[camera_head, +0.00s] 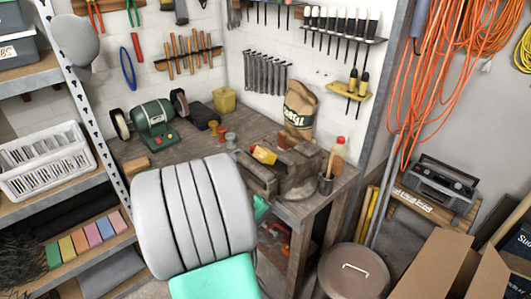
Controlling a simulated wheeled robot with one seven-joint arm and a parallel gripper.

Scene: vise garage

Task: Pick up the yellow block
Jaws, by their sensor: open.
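A small yellow block (264,154) with a dark patch sits between the jaws of the grey metal vise (300,175), near the front right corner of the workbench (190,150). A second yellow, box-like object (224,100) with a small top piece stands at the back of the bench against the wall. My large grey ribbed arm link with a teal section fills the lower middle and covers the bench's front left part. My gripper is not visible in this view.
A green bench grinder (153,124) stands at the bench's back left. A lidded metal bin (352,273) and an open cardboard box (445,268) are at the lower right.

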